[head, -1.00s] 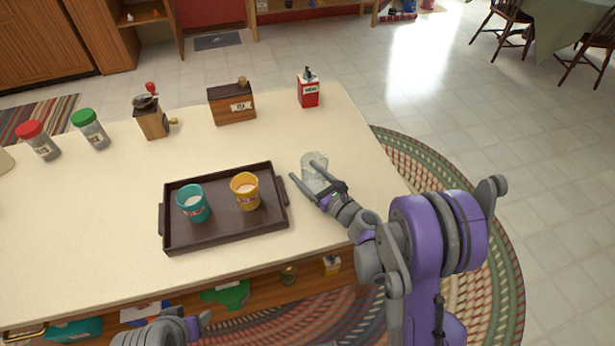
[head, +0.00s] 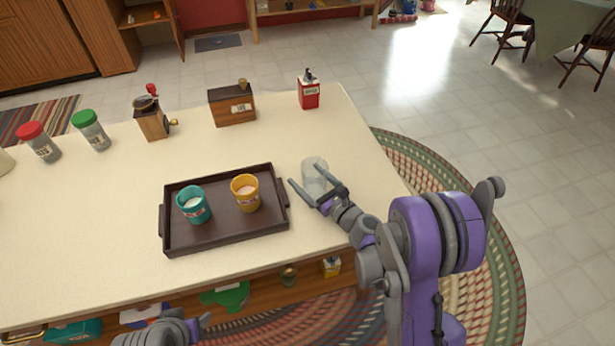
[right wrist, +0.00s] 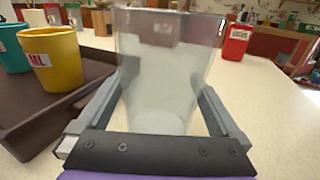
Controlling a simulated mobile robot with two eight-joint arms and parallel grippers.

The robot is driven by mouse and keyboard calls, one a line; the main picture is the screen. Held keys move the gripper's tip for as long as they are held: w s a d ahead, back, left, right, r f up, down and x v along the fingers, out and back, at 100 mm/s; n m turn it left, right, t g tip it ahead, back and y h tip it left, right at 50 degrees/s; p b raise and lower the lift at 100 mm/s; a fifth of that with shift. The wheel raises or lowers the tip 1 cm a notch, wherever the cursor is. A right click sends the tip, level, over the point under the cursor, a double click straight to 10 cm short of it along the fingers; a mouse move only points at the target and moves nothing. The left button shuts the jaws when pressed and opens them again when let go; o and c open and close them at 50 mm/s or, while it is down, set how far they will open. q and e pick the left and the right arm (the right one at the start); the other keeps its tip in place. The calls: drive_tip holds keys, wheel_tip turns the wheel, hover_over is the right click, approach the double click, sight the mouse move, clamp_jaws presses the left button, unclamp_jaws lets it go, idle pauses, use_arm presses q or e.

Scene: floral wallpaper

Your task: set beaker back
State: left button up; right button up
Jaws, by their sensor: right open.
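A clear glass beaker (head: 314,172) stands upright on the cream counter, to the right of the dark brown tray. It fills the middle of the right wrist view (right wrist: 165,75), between the two fingers. My right gripper (head: 318,191) is open around the lower part of the beaker; whether the fingers touch it I cannot tell. My left gripper (head: 198,325) is at the bottom edge of the head view, in front of the counter, and its fingers are too hidden to tell their state.
The tray (head: 222,236) holds a teal cup (head: 193,205) and a yellow cup (head: 245,193), close left of my right gripper. A red dispenser (head: 309,92), wooden box (head: 232,106), grinder (head: 152,122) and two jars (head: 91,131) line the counter's back. Counter behind the beaker is clear.

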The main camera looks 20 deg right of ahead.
sight(322, 191)
drive_tip(key=b+v, duration=0.1)
drive_tip(key=v, duration=1)
drive_tip(key=shift+s+d, duration=0.15)
drive_tip(key=shift+s, duration=0.15)
drive_tip(key=a+r+n+g, duration=0.1)
drive_tip(key=n, duration=0.1)
drive_tip(key=s+a+r+n+g+p, duration=0.1)
drive_tip(key=a+n, duration=0.1)
drive_tip(key=a+n+g+p, duration=0.1)
drive_tip(key=a+n, duration=0.1)
drive_tip(key=n, duration=0.1)
drive_tip(key=shift+s+r+g+y, duration=0.25)
drive_tip(key=shift+r+g+y, duration=0.05)
drive_tip(key=shift+r, duration=0.1)
drive_tip(key=s+d+r+n+g+h+p, duration=0.1)
drive_tip(key=s+r+n+g+h+p, duration=0.2)
drive_tip(key=s+n, duration=0.5)
drive_tip(key=s+d+r+n+g+h+p, duration=0.1)
drive_tip(key=s+r+n+g+h+p, duration=0.3)
drive_tip(key=s+n, duration=0.4)
drive_tip(key=r+n+p, duration=0.1)
drive_tip(key=n, duration=0.6)
drive_tip(key=shift+s+r+h, duration=0.25)
drive_tip(key=shift+h, duration=0.05)
